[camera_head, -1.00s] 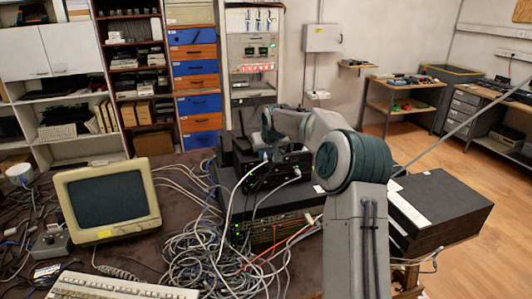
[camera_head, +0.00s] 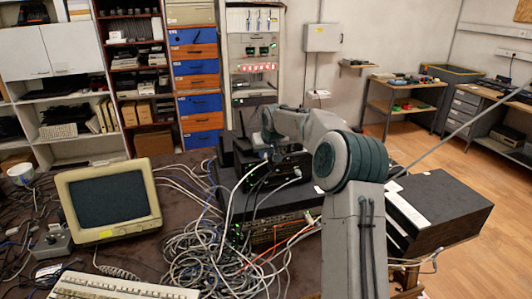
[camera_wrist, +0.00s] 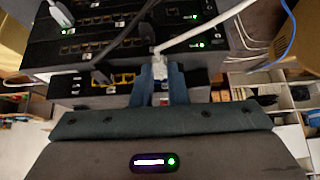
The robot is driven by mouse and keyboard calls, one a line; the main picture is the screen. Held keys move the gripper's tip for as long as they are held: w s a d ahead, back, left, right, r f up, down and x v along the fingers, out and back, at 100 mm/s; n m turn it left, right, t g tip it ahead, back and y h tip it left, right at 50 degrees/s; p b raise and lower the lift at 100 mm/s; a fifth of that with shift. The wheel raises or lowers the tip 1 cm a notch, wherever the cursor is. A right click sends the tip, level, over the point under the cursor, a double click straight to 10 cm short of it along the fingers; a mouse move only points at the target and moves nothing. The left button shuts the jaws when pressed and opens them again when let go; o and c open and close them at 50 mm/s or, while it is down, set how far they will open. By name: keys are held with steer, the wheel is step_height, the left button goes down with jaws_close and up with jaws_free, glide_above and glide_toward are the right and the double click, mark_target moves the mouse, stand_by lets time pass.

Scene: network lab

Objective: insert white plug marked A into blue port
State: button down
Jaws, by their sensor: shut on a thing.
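My gripper (camera_wrist: 160,88) is shut on a white plug (camera_wrist: 158,68) in the wrist view. The plug's white cable (camera_wrist: 207,33) runs up and to the right. The plug and fingertips are in front of a black router (camera_wrist: 203,83) with a row of yellow ports (camera_wrist: 122,78) to their left. I cannot tell whether the plug is touching a port. The blue port cannot be made out; the fingers and plug cover part of the row. No letter on the plug is readable. In the head view my arm reaches over the stacked devices and hides the plug.
In the head view, tangled cables (camera_head: 205,255) and a monitor (camera_head: 108,200) lie to the left.

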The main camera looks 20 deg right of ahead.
steer(key=shift+w+r, duration=0.1)
steer(key=shift+w, duration=0.1)
steer(key=c, duration=1.3)
jaws_free()
steer(key=shift+c, duration=0.2)
steer(key=b+v, duration=0.2)
steer(key=v, duration=1.1)
steer(key=shift+s+r, duration=0.2)
steer(key=shift+r, duration=0.1)
steer(key=s+a+f+g+h, duration=0.1)
steer(key=s+a, duration=0.2)
steer(key=s, duration=0.5)
steer(key=s+a+f+g, duration=0.1)
steer(key=s+a, duration=0.3)
steer(key=s, duration=0.4)
steer(key=s+f+g, duration=0.1)
steer(key=s+f, duration=0.4)
steer(key=s, duration=0.7)
steer(key=s+f, duration=0.6)
steer(key=s, duration=0.7)
steer(key=shift+s+a+g+y, duration=0.3)
steer(key=shift+a+g+y, duration=0.05)
steer(key=shift+g+y, duration=0.05)
